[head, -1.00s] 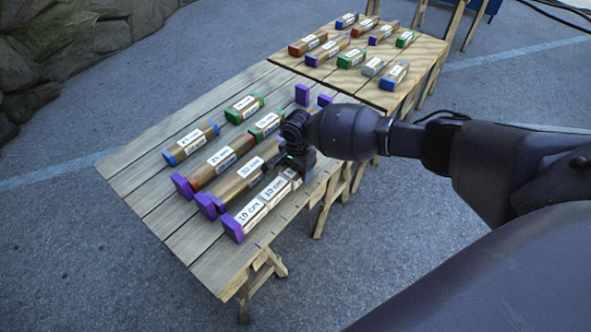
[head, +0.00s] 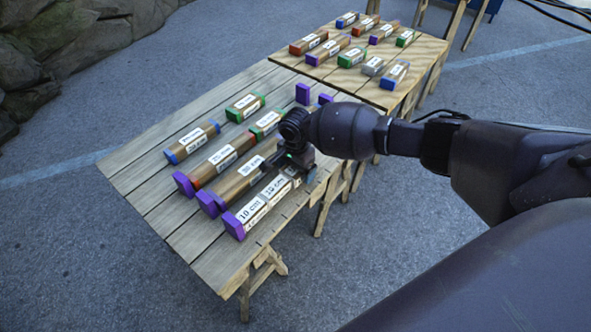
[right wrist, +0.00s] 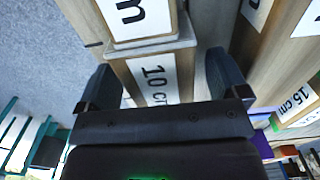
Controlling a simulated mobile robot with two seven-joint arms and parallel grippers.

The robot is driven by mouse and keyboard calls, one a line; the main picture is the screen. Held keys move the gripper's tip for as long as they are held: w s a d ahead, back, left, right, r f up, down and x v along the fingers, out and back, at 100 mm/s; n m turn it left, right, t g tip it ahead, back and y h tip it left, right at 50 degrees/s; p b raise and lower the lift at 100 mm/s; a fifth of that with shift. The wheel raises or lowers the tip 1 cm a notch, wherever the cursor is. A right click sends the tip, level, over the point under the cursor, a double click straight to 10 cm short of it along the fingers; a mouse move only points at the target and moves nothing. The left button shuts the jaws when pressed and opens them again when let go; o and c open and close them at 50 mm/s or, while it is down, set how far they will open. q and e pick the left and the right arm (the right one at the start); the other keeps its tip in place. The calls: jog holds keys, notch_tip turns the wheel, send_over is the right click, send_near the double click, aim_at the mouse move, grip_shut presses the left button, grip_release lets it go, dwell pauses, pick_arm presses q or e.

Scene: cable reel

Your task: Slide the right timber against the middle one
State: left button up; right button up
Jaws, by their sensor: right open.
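The right timber (head: 250,210) is a row of pale blocks labelled 10 cm with a purple block at its near end. The middle timber (head: 236,186) is brown with a white label and a purple near end. It lies just left of the right timber; a narrow gap seems to lie between them. My right gripper (head: 297,168) is low over the far part of the right timber and hides some of it. In the right wrist view, its open fingers (right wrist: 161,82) stand on either side of a 10 cm block (right wrist: 152,75). My left gripper is out of view.
A third timber row (head: 212,165) lies left of the middle one, with a blue-ended block (head: 191,142) and a green-ended block (head: 245,108) further left. The plank table (head: 150,165) has bare room at its left. A second table (head: 425,60) behind holds several blocks.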

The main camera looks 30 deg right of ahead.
notch_tip(320, 180, up, 9)
jog(key=p, duration=0.2)
jog(key=shift+r+p, duration=0.1)
jog(key=shift+p, duration=0.3)
jog(key=shift+r, duration=0.4)
